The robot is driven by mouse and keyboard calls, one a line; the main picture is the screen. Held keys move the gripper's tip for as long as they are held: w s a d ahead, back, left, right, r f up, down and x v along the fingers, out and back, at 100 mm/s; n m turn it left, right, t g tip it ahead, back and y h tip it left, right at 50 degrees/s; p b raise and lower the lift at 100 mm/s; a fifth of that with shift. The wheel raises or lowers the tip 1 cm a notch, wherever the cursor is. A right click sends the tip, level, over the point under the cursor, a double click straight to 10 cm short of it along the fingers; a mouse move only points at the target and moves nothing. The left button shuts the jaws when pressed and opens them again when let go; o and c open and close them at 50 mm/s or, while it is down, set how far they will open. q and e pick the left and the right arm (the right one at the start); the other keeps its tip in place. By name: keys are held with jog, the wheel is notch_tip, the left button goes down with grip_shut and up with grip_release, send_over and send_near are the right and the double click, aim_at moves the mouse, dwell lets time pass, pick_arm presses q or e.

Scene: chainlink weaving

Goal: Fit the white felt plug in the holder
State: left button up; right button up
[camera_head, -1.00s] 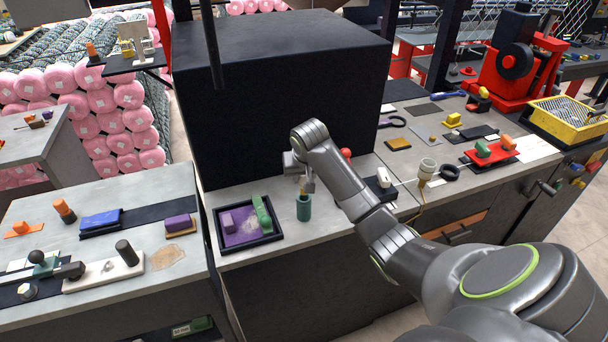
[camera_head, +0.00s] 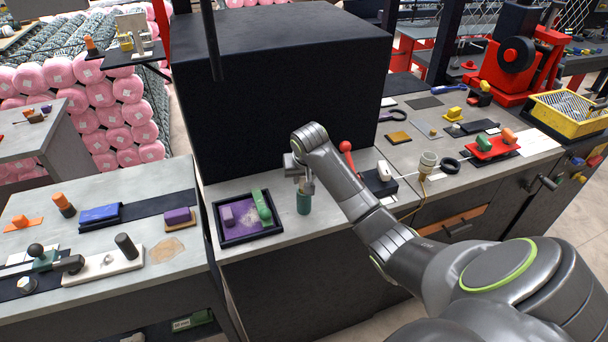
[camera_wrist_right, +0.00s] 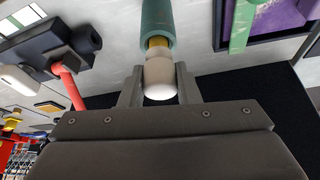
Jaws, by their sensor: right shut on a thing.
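The white felt plug (camera_wrist_right: 160,78) is held between the two fingers of my right gripper (camera_wrist_right: 160,88) in the right wrist view. A yellow-brown band (camera_wrist_right: 158,42) lies between the plug's white part and the teal holder (camera_wrist_right: 157,18). The plug and holder look in line; I cannot tell how deep the plug sits. In the head view the teal holder (camera_head: 304,203) stands upright on the grey bench, with my right gripper (camera_head: 306,184) right above it. The gripper hides the plug there. My left gripper is not in view.
A black tray with a purple base (camera_head: 246,239) and a green piece (camera_head: 261,206) lies left of the holder. A big black box (camera_head: 280,90) stands behind. To the right are a red-knobbed lever (camera_head: 347,147) and a white piece (camera_head: 384,171) on a black block.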

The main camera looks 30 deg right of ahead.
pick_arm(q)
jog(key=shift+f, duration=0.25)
pick_arm(e)
jog(key=shift+f, duration=0.85)
jog(key=shift+s, duration=0.1)
jog(key=o, duration=1)
jog(key=shift+o, duration=0.2)
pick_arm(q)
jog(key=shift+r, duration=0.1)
